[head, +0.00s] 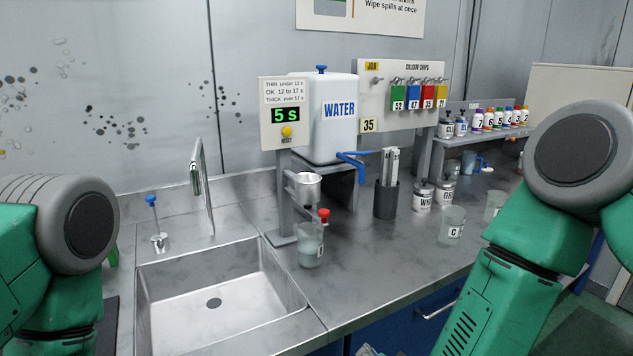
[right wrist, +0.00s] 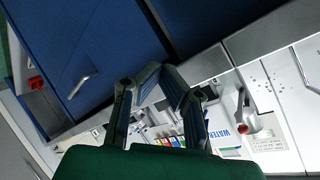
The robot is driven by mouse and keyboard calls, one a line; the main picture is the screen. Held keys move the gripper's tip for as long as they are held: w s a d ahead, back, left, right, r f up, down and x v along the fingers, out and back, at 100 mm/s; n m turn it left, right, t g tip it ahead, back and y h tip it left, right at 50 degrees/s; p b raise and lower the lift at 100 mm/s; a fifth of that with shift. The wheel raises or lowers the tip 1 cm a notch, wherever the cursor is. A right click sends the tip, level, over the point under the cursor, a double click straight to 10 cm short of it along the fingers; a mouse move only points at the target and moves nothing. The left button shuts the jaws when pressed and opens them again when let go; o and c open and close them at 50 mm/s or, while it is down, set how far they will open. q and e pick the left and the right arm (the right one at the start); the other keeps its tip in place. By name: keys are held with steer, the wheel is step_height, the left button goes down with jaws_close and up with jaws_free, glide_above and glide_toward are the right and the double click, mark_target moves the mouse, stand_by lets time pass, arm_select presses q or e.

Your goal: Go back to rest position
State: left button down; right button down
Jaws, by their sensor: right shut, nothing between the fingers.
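My right gripper (right wrist: 165,76) shows in the right wrist view, its two fingers bent in so that the tips meet. It is shut and empty, with blue cabinet fronts and the counter behind it. In the head view my right arm comes in at the right edge, and its lower end runs out of the picture at the bottom. My left arm shows at the left edge of the head view. My left gripper is out of the picture.
The steel counter (head: 380,262) has a sink (head: 215,300). Beakers (head: 311,247) (head: 451,226), a water tank (head: 333,130), a timer reading 5 s (head: 286,115) and tins (head: 423,197) stand along it. Blue cabinets (right wrist: 90,50) lie below. A shelf (head: 480,134) holds bottles.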

steer(key=s+d+f+n+g, duration=0.55)
steer(key=s+d+f, duration=0.35)
steer(key=s+f, duration=0.4)
steer(key=s+d+f+n+g+h, duration=0.1)
steer(key=s+d+g, duration=0.2)
steer(key=s, duration=0.4)
steer(key=s+d+f+n+g+h, duration=0.1)
steer(key=s+d+g, duration=0.2)
steer(key=s+d, duration=0.3)
steer(key=shift+s+f+n, duration=0.2)
steer(key=shift+s+n, duration=0.15)
steer(key=shift+s, duration=0.85)
steer(key=shift+d+f, duration=0.1)
steer(key=shift+d, duration=0.3)
steer(key=shift+a, duration=0.15)
